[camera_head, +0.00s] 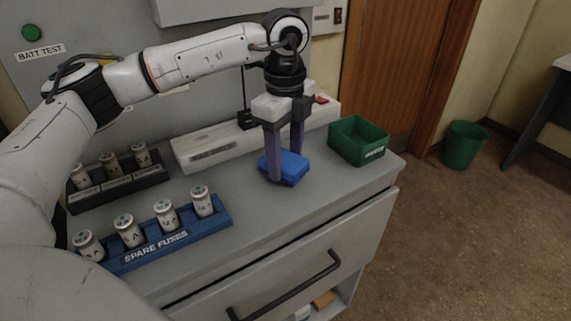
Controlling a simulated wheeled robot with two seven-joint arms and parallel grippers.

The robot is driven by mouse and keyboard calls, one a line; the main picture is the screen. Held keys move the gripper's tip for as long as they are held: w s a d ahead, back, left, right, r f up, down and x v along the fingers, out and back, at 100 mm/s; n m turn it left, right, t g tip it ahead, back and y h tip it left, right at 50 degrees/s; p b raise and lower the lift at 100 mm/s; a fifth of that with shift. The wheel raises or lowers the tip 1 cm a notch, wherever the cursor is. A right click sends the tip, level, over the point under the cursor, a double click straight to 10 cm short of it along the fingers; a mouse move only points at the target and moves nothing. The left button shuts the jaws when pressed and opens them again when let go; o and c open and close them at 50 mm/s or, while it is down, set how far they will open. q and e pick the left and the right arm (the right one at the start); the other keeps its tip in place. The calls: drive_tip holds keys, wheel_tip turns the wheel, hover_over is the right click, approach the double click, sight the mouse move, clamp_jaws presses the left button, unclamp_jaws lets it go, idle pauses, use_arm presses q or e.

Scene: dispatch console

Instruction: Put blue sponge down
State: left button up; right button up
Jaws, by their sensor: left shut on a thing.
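The blue sponge (290,168) is at the right part of the grey console top (238,180). My left gripper (285,165) points straight down over it and is shut on it, with one finger on the near left side and the other at the far side. The sponge is at or very close to the surface; I cannot tell whether it touches. The fingers hide part of the sponge. My right gripper is not in view.
A green bin (358,141) stands to the right of the sponge. A blue spare fuses rack (165,243) and a dark rack (120,185) with white cylinders stand at the left. A white power strip (215,150) lies behind. The counter's front right is clear.

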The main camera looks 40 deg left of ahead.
use_arm(q)
wheel_tip(320, 180, down, 2)
drive_tip(key=shift+f, duration=0.15)
drive_tip(key=shift+f, duration=0.2)
drive_tip(key=o, duration=0.9)
drive_tip(key=shift+r, duration=0.1)
